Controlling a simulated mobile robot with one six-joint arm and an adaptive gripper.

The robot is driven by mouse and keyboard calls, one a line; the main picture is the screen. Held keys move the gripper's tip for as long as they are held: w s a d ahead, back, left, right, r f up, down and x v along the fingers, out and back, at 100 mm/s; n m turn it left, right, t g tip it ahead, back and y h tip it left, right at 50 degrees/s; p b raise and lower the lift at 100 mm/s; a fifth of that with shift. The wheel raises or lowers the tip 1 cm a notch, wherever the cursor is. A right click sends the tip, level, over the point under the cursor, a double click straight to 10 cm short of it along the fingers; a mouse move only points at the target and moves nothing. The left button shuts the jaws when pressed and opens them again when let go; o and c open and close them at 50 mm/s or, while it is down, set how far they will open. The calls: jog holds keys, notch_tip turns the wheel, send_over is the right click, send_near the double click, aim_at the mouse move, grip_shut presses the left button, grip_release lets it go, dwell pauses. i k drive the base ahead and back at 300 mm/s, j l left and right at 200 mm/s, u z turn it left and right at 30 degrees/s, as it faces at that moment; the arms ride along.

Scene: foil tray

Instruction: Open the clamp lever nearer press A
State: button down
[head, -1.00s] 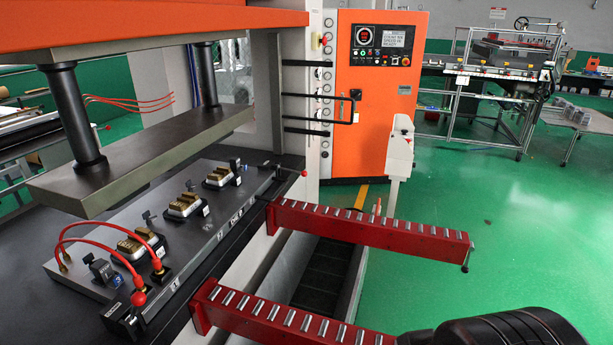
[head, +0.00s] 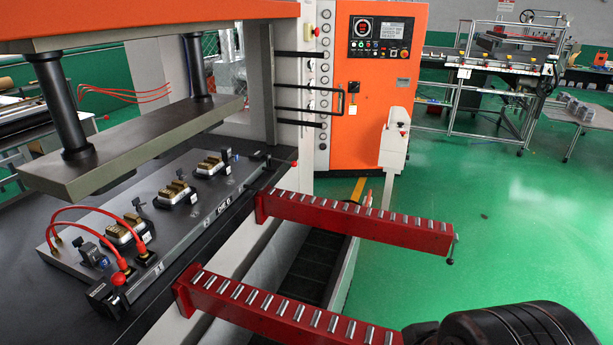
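An orange and grey press (head: 130,150) stands at the left, with a dark die plate (head: 75,250) on its bed. One clamp with a red-knobbed lever (head: 119,280) is at the plate's near corner. Another red-knobbed lever (head: 294,163) is at the far end of the same front edge. I cannot read a label naming press A, so I cannot tell which lever is nearer it. My gripper's fingers are not in view; only a dark part of my arm shows at the bottom right, well away from both levers.
Two red roller arms (head: 355,220) (head: 285,320) jut right from the press bed. Red hoses (head: 85,212) loop over the plate's near end. An orange control cabinet (head: 370,115) stands behind. Green floor (head: 520,240) is open at the right.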

aim_at(294, 163)
jog(key=l+u, duration=0.2)
jog(key=l, duration=2.65)
jog(key=i+u, duration=0.2)
jog(key=i, duration=1.75)
jog(key=i+j, duration=0.25)
jog(key=j, duration=0.2)
jog(key=i+j, duration=0.3)
jog(key=j+u, duration=0.05)
jog(key=j, duration=0.05)
